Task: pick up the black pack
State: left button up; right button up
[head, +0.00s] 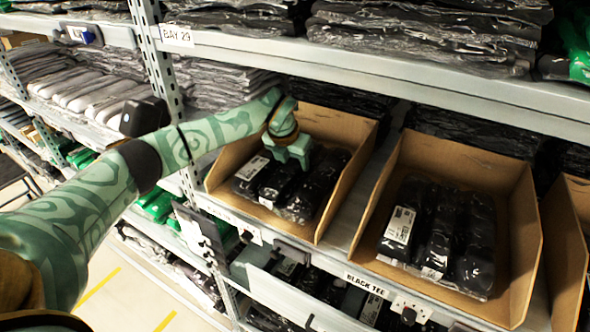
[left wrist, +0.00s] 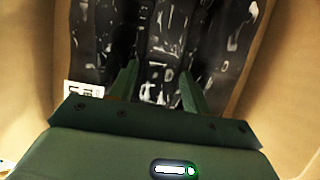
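Several black packs in clear plastic (head: 318,185) lie side by side in the left cardboard bin (head: 338,125) on the shelf. My left gripper (head: 294,160) reaches down into this bin, over the middle of the packs. In the left wrist view its two green fingers (left wrist: 158,88) stand apart, with a shiny black pack (left wrist: 160,50) between and beyond them. I cannot tell whether the fingertips touch it. A white label (left wrist: 84,89) shows on the pack at the left. My right gripper is not in view.
A second cardboard bin (head: 450,155) holds more black packs (head: 438,235), above a BLACK TEE shelf label (head: 366,285). The bin walls stand close around my left gripper. The upper shelf edge (head: 400,75) runs just above, marked BAY 29 (head: 177,35).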

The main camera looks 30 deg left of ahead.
pick_arm(q)
jog(key=c, duration=0.6)
